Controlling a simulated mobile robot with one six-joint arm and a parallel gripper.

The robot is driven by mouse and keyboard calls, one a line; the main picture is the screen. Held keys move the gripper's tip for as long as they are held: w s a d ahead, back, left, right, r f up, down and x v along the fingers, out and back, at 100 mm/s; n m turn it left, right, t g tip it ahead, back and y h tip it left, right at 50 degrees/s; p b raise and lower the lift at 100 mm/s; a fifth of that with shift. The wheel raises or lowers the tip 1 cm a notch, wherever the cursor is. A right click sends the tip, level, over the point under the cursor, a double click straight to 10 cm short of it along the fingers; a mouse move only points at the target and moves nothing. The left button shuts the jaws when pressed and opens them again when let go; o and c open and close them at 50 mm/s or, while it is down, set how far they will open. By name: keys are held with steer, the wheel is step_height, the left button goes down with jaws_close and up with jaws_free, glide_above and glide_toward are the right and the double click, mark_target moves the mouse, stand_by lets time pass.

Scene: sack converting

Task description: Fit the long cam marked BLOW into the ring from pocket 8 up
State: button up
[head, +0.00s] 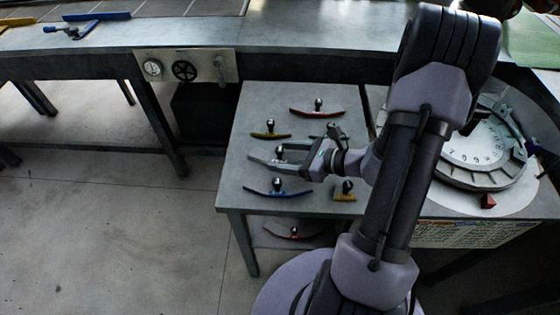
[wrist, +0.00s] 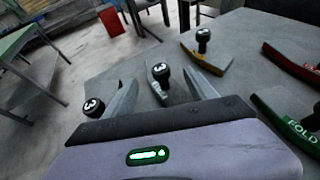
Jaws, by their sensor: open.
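My gripper (head: 283,158) is open over the small table. I cannot read BLOW on any cam. The other cams on the table are a long blue one (head: 266,193), a long red one (head: 300,112), a yellow one (head: 262,135), a short yellow one (head: 345,197) and a green one marked FOLD (wrist: 296,125). The ring (head: 446,176) with numbered pockets lies at the right, partly behind my arm.
Another red cam (head: 278,234) lies on the shelf below the table (head: 240,197). A red wedge (head: 488,201) sits at the ring's front edge. A long bench (head: 290,40) runs behind, with a gauge panel (head: 186,68). The floor at left is clear.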

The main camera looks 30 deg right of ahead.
steer(key=shift+x, duration=1.2)
steer(key=shift+s, duration=0.1)
jaws_close()
